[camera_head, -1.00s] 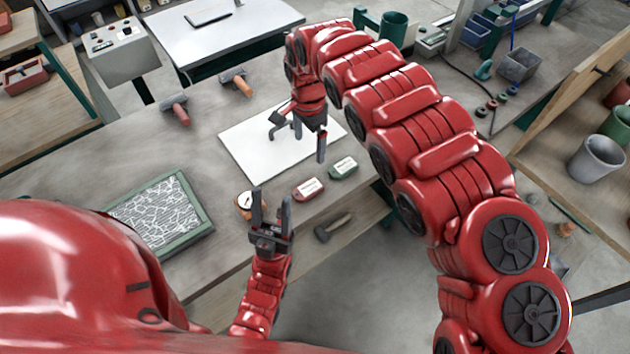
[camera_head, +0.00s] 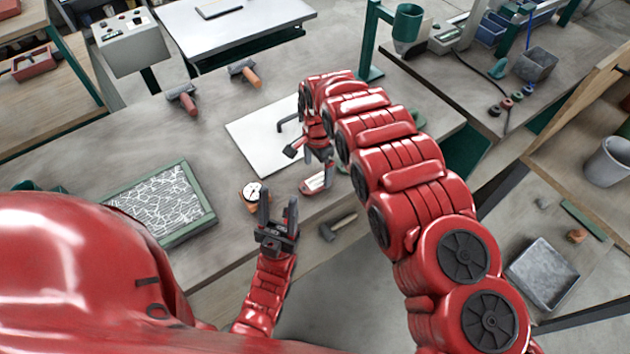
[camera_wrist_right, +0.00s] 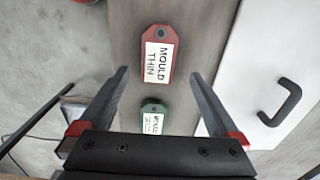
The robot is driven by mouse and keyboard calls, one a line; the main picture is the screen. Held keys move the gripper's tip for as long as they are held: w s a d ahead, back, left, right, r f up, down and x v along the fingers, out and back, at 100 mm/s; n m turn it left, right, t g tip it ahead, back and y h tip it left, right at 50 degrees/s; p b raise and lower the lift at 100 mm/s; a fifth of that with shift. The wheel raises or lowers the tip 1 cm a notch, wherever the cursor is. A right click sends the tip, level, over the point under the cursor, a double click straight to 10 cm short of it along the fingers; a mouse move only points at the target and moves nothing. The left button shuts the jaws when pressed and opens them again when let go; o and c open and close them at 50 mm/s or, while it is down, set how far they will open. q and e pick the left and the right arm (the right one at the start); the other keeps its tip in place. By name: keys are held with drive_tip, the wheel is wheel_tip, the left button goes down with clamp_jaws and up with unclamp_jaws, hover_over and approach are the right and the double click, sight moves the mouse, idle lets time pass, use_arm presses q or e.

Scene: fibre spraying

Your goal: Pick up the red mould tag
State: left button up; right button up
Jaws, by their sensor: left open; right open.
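The red mould tag (camera_head: 313,184) lies flat near the front edge of the workbench, partly hidden by my right gripper. In the right wrist view the red tag (camera_wrist_right: 159,54), with a white label reading "MOULD THIN", lies just beyond the fingertips, near the middle between them. My right gripper (camera_head: 311,160) is open and empty above the bench, close to the tag; its two fingers also show in the wrist view (camera_wrist_right: 158,74). My left gripper (camera_head: 278,199) is open and empty, pointing up in front of the bench edge.
A green tag (camera_wrist_right: 153,118) lies beside the red one, mostly hidden in the head view.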

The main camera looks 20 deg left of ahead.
sight(318, 181)
wheel_tip(318, 181, down, 3)
drive_tip(key=shift+s+d+r+p, duration=0.1)
drive_tip(key=shift+s+p, duration=0.05)
drive_tip(key=shift+p, duration=0.45)
drive_tip(key=shift+f, duration=0.65)
drive_tip(key=c, duration=1.4)
drive_tip(key=shift+r, duration=0.15)
drive_tip(key=shift+c, duration=0.2)
